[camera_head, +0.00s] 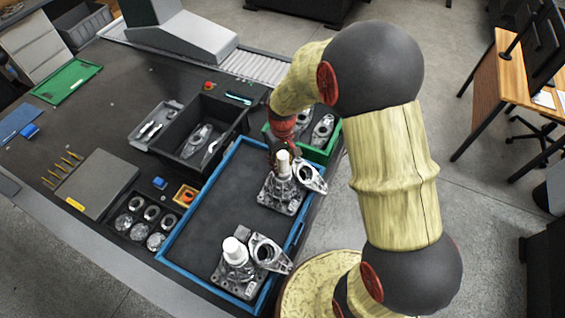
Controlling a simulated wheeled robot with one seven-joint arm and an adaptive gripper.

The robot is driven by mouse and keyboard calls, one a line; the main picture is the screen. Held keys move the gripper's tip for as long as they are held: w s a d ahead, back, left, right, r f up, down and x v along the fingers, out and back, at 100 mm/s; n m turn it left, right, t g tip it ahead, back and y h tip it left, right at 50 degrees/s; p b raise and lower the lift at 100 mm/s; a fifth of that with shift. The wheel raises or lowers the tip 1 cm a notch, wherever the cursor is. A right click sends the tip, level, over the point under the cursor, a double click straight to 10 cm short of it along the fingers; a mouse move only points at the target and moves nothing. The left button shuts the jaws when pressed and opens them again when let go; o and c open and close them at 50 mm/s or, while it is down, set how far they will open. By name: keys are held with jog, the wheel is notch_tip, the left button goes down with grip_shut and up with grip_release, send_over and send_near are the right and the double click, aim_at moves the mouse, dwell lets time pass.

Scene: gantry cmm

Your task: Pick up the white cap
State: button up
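A white cap (284,168) stands upright on a metal housing (280,195) at the back right of the blue-rimmed tray (187,228). A second white cap (233,250) sits on a similar housing (236,272) at the tray's front. My gripper (283,150) points down right at the top of the back cap. Its fingers are small, dark and partly hidden by the wrist, so I cannot tell whether they touch the cap or how far apart they are.
A green bin (318,153) with metal parts stands close behind the back housing. A black bin (238,125) with metal parts is to the left. A black tray of rings (125,238) and an orange button box (186,195) lie left of the blue-rimmed tray. The tray's middle is bare.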

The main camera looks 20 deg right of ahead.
aim_at(282, 154)
jog(key=c, duration=0.6)
jog(key=shift+r, duration=0.55)
notch_tip(282, 154, up, 2)
jog(key=shift+r, duration=0.1)
jog(key=s+r, duration=0.3)
jog(key=s, duration=0.1)
jog(key=s+r, duration=0.3)
jog(key=s, duration=0.2)
jog(key=s+r, duration=0.3)
jog(key=s, duration=0.2)
jog(key=shift+d+r, duration=0.1)
jog(key=shift+r, duration=0.25)
